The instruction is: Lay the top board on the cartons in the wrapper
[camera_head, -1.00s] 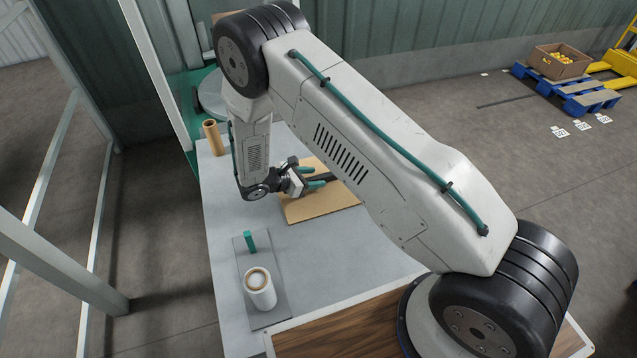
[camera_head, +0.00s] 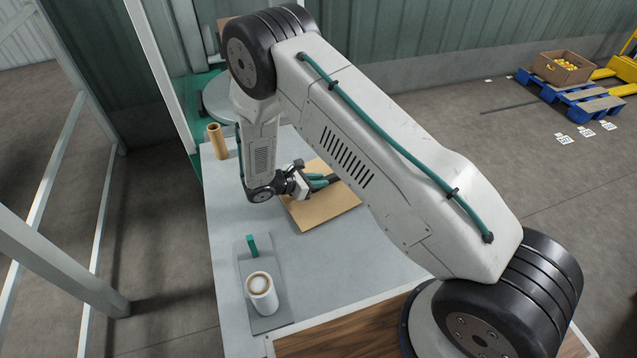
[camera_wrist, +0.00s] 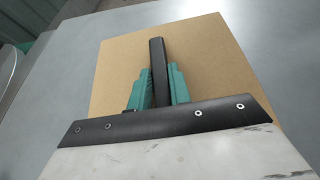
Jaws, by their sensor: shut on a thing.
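The top board is a flat tan square (camera_head: 325,212) with a black bar handle standing on its middle. It is at the far right part of the grey table, and I cannot tell whether it is clear of the surface. My gripper (camera_head: 318,181) is shut on the handle, with a green finger on each side. The wrist view shows the handle (camera_wrist: 158,65) between the fingers, with the tan board (camera_wrist: 215,60) spread beneath. The wrapper's green base and grey disc (camera_head: 217,103) are behind the table. A brown patch, perhaps a carton (camera_head: 224,24), shows there, mostly hidden by my arm.
The grey table (camera_head: 225,205) holds a brown tube (camera_head: 217,141) at its far left corner. Nearer are a white cylinder (camera_head: 261,295) and a green block (camera_head: 252,245) on a grey plate. A pale post (camera_head: 160,80) stands left of the wrapper. The table's middle is clear.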

